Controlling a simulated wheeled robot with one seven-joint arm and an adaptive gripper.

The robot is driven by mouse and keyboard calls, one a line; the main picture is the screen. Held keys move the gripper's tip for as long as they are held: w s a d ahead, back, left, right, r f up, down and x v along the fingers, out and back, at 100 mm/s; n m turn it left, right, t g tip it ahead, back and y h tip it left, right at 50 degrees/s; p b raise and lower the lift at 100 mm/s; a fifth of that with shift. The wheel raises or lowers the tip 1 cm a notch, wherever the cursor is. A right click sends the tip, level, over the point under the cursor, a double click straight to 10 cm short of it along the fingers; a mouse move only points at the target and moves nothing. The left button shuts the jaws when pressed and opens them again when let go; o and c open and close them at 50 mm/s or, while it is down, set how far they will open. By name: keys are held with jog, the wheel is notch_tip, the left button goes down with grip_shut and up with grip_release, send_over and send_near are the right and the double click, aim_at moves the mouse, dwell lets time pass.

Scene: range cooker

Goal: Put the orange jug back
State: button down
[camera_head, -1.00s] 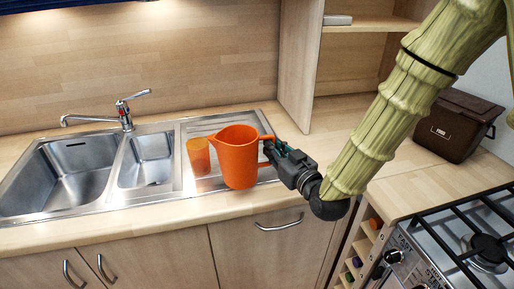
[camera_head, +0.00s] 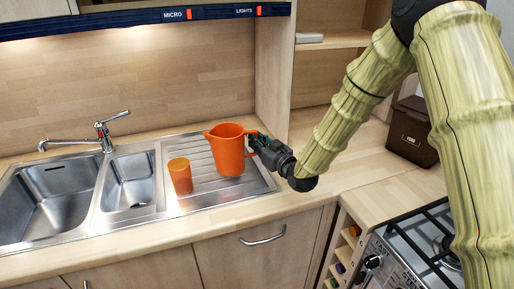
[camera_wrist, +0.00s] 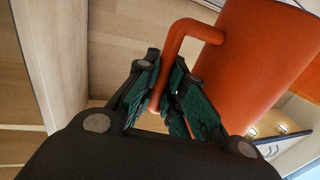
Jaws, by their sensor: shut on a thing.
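The orange jug (camera_head: 229,150) is upright over the ribbed drainer beside the sink, its spout to the left. I cannot tell whether its base touches the drainer. My gripper (camera_head: 256,145) comes from the right and is shut on the jug's handle. In the wrist view the handle (camera_wrist: 174,52) passes between the fingertips (camera_wrist: 160,98), and the jug's body (camera_wrist: 258,62) fills the upper right. The jug's inside is hidden.
A smaller orange cup (camera_head: 181,176) stands on the drainer (camera_head: 204,190), left of the jug. The sink bowls and tap (camera_head: 104,135) are further left. A shelf unit (camera_head: 273,62) rises behind my gripper. A brown bin (camera_head: 409,134) and the cooker (camera_head: 415,250) are at the right.

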jog(key=shift+w+r, duration=0.1)
jog(key=shift+w, duration=0.15)
jog(key=shift+w+f, duration=0.15)
jog(key=shift+f, duration=0.1)
jog(key=shift+f+p, duration=0.75)
jog(key=shift+f, duration=0.95)
jog(key=c, duration=1.5)
grip_release()
